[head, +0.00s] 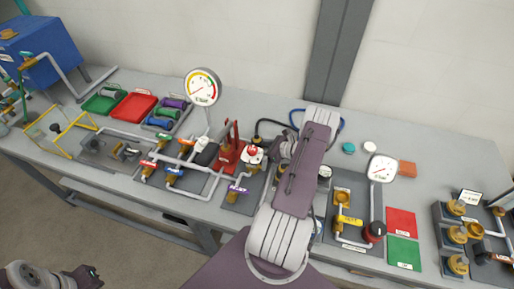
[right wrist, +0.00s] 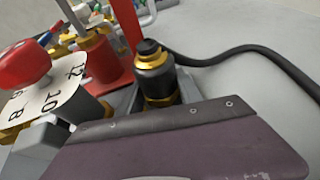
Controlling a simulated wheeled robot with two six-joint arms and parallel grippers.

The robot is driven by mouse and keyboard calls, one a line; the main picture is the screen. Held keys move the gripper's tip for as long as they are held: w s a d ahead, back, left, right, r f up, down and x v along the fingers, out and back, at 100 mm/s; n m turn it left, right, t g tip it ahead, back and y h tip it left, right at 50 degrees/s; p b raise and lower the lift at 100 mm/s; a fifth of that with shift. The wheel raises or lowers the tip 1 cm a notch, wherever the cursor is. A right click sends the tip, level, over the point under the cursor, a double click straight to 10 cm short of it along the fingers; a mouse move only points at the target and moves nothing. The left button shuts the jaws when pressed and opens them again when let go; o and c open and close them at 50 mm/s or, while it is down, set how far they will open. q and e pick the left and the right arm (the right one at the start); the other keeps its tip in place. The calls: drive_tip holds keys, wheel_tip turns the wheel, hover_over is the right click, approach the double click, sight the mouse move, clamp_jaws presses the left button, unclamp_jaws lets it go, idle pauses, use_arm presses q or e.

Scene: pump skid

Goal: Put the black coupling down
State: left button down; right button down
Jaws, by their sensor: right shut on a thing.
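The black coupling (right wrist: 154,72), a black cylinder with brass rings, stands close in front of my right gripper (right wrist: 158,98) in the right wrist view. The gripper is shut on it, though the fingers are mostly hidden behind the purple gripper body. In the head view my right arm covers most of this spot; the right gripper (head: 284,150) shows as a dark shape left of the arm. Whether the coupling touches anything below cannot be told. My left gripper (head: 84,274) is at the lower left, in front of the bench, away from the coupling; its jaws are unclear.
A black hose (right wrist: 240,52) curves right from behind the coupling. A red stand (right wrist: 98,60) and a dial with a red knob (right wrist: 25,65) are close on the left. The grey bench (head: 240,105) carries pipes, a large gauge (head: 202,87) and a red mat (head: 401,222).

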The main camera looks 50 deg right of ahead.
sight(261, 141)
drive_tip(key=shift+r, duration=0.4)
wheel_tip(261, 141, up, 3)
drive_tip(key=shift+f+b, duration=0.1)
drive_tip(key=shift+b, duration=0.25)
drive_tip(key=a+r+b+v, duration=0.1)
drive_tip(key=a+r+v, duration=0.1)
drive_tip(key=v, duration=1.2)
drive_tip(key=w+d+m+h+b, duration=0.4)
drive_tip(key=d+m+h+b, duration=0.15)
drive_tip(key=d+b, duration=0.25)
drive_tip(key=shift+n+t, duration=0.3)
drive_tip(key=shift+n, duration=0.25)
drive_tip(key=w+f+b, duration=0.1)
drive_tip(key=w+f, duration=0.1)
drive_tip(key=w, duration=0.2)
drive_tip(key=w+a+f+b, duration=0.1)
drive_tip(key=w+f, duration=0.1)
drive_tip(key=w, duration=0.3)
drive_tip(key=w+a+f+b, duration=0.1)
drive_tip(key=w+f, duration=0.1)
drive_tip(key=w, duration=0.2)
drive_tip(key=shift+w+a+f, duration=0.15)
drive_tip(key=shift+w+f, duration=0.2)
drive_tip(key=shift+w, duration=0.05)
wheel_tip(261, 141, down, 4)
drive_tip(key=shift+f, duration=0.1)
drive_tip(key=shift+b, duration=0.3)
drive_tip(key=c, duration=0.8)
unclamp_jaws()
